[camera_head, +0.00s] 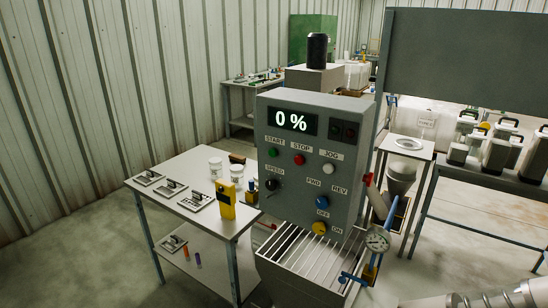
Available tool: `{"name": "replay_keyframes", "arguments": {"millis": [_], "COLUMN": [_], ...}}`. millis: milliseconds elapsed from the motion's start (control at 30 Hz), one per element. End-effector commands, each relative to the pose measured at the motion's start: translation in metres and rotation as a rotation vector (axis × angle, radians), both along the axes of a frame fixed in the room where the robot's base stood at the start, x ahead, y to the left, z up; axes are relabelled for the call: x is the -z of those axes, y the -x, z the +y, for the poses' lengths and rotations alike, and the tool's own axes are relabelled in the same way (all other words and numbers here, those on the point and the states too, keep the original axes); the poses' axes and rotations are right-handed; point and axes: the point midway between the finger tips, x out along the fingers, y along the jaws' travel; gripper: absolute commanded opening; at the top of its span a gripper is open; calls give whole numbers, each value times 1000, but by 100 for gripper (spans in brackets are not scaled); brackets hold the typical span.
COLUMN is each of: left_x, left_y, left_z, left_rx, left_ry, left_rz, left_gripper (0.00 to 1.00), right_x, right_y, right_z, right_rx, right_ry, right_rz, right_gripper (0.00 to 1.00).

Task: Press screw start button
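The green START button (272,152) is on the front of a grey control box (316,190), under the START label at the upper left of the panel. The display above it reads 0 %. A red STOP button (298,160) and a white JOG button (329,169) are to its right. A black SPEED knob (271,184) is below it. A blue knob (322,202) and a yellow knob (319,228) are lower on the panel.
A grated hopper (305,258) stands below the box, with a round gauge (377,239) at its right. A grey table (178,206) at left holds metal clamps, white jars and a yellow device (226,198). A bench (490,184) with containers stands at right. The floor at front left is clear.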

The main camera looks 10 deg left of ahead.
Motion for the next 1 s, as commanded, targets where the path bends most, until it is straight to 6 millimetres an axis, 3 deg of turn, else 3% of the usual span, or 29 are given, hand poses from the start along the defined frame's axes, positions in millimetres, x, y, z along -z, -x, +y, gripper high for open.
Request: {"name": "replay_keyframes", "arguments": {"millis": [400,600,1000], "left_x": [0,0,0], "left_y": [0,0,0], "left_z": [0,0,0], "left_rx": [0,0,0], "left_ry": [0,0,0], "left_rz": [0,0,1], "left_gripper": [39,0,0], "right_x": [0,0,0], "right_y": [0,0,0], "right_z": [0,0,0], "right_rx": [0,0,1], "right_ry": [0,0,1], "right_rz": [0,0,0], "right_gripper": [67,67,67]}}
